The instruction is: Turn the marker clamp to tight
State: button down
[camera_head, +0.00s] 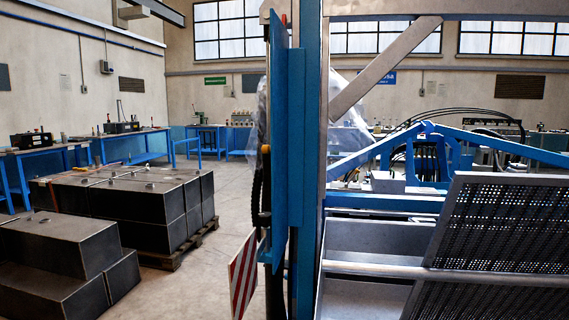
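A red-and-white striped marker board (243,275) hangs tilted at the lower left side of a tall blue post (296,150). A thin dark upright with small fittings runs along the post's left side above the board. An orange-yellow knob (266,149) sits partway up it. I cannot tell which fitting is the marker clamp, nor whether it is tight or loose. My gripper is not in view.
Dark metal boxes (60,245) stand on the floor at left, with more on a pallet (180,248) behind. Perforated panels (505,225) and metal trays (375,240) fill the right. Blue workbenches line the walls. Grey floor shows between boxes and post.

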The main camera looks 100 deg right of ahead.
aim_at(264, 218)
jog(key=z, duration=0.8)
jog(key=i+l+z, duration=0.5)
jog(key=z, duration=0.2)
jog(key=i+l+z, duration=0.1)
jog(key=i+z, duration=0.25)
jog(key=i, duration=0.05)
